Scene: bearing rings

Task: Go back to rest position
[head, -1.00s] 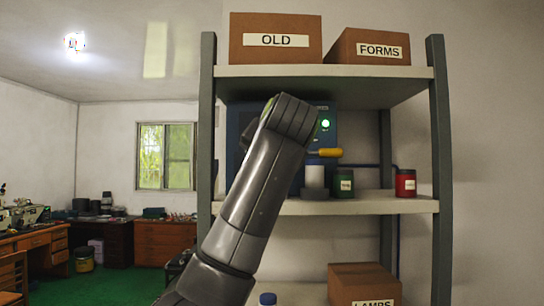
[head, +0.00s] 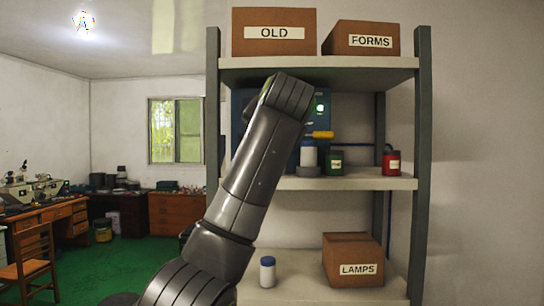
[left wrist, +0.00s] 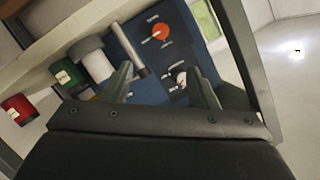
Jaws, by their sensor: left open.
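My left arm (head: 255,170) rises from the bottom of the head view and ends in front of the middle shelf. Its gripper is hidden behind the wrist there. In the left wrist view my left gripper (left wrist: 158,70) is open, with its two fingers apart and nothing held between them. Beyond the fingers is the blue machine (left wrist: 150,60) with an orange-red round knob (left wrist: 161,32) and a grey bar. In the head view the blue machine (head: 328,92) shows a lit green lamp (head: 319,108). My right gripper is not in view.
The shelf unit (head: 423,170) holds a white jar (head: 308,156), a green jar (head: 334,162) and a red jar (head: 391,162). Boxes stand on its top; a LAMPS box (head: 352,258) and a white bottle (head: 267,272) stand below. Green floor (head: 85,270) is open at left.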

